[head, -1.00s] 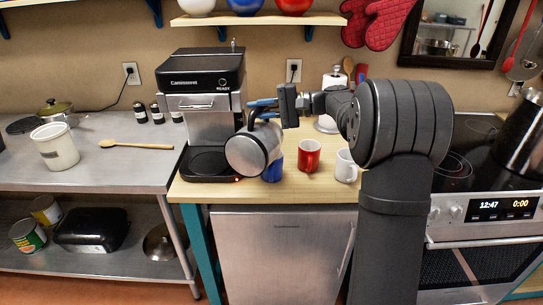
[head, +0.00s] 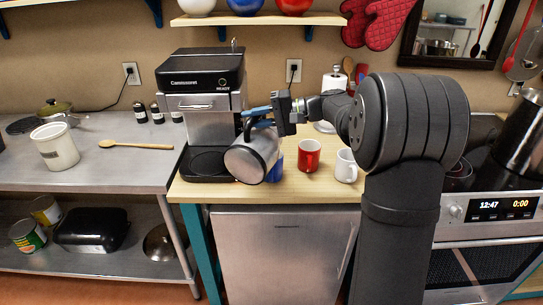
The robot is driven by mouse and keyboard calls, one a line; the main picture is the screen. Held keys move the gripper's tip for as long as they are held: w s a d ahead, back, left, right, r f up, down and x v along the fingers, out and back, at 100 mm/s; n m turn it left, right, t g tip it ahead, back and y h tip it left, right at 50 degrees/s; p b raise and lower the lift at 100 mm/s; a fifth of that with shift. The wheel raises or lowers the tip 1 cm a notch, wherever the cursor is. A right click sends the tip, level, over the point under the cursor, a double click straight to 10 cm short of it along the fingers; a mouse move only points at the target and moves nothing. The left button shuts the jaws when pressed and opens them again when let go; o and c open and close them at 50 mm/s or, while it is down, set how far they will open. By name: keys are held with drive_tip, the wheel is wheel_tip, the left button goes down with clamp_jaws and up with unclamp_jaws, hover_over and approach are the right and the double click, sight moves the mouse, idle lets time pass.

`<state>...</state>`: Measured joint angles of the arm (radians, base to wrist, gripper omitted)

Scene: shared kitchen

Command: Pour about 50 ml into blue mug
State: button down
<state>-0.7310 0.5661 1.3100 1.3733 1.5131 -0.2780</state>
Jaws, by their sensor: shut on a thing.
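My gripper (head: 266,115) is shut on the handle of a steel carafe (head: 247,160). The carafe is tilted in the air in front of the coffee maker (head: 205,110). The blue mug (head: 275,168) stands on the wooden counter, mostly hidden behind the carafe; only its right side shows. I cannot see the carafe's spout clearly, any liquid, or the inside of the blue mug. A red mug (head: 308,157) and a white mug (head: 346,168) stand to the right of the blue mug.
The coffee maker's empty base plate (head: 208,160) is left of the carafe. A paper towel roll (head: 334,83) stands behind the mugs. The stove (head: 490,208) is at the right. A steel table at the left holds a wooden spoon (head: 135,146) and a white canister (head: 55,147).

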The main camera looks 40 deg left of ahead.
sight(245, 140)
drive_tip(key=shift+s+d+f+n+t, duration=0.15)
drive_tip(key=shift+s+d+f+n, duration=0.2)
drive_tip(key=shift+s, duration=0.4)
drive_tip(key=shift+s+d+f+n+t, duration=0.2)
drive_tip(key=shift+s+f+n, duration=0.15)
drive_tip(key=shift+s, duration=0.4)
drive_tip(key=shift+s+d+f+n+t, duration=0.15)
drive_tip(key=shift+s+d+f+n, duration=0.25)
drive_tip(key=shift+s, duration=0.35)
drive_tip(key=shift+s+f, duration=0.15)
drive_tip(key=shift+f, duration=0.15)
drive_tip(key=shift+s+d+f+n+t, duration=0.25)
drive_tip(key=shift+s+f+n+t, duration=0.25)
drive_tip(key=shift+s+f, duration=0.35)
drive_tip(key=shift+s+d+f+n+t, duration=0.2)
drive_tip(key=shift+s+f+n+t, duration=0.3)
drive_tip(key=shift+f, duration=0.55)
drive_tip(key=shift+s+d+f+n+t, duration=0.15)
drive_tip(key=shift+s+f+n+t, duration=0.25)
drive_tip(key=shift+s+n, duration=0.15)
drive_tip(key=shift+s+d+f+n+t, duration=0.15)
drive_tip(key=shift+s+f+n+t, duration=0.2)
drive_tip(key=shift+s+n, duration=0.15)
drive_tip(key=s+d+f+n+t+y, duration=0.1)
drive_tip(key=s+f+n+t, duration=0.2)
drive_tip(key=f, duration=0.6)
drive_tip(key=shift+s+d+f+n+y, duration=0.3)
drive_tip(key=shift+s+n+y, duration=0.1)
drive_tip(key=shift+s+n, duration=0.55)
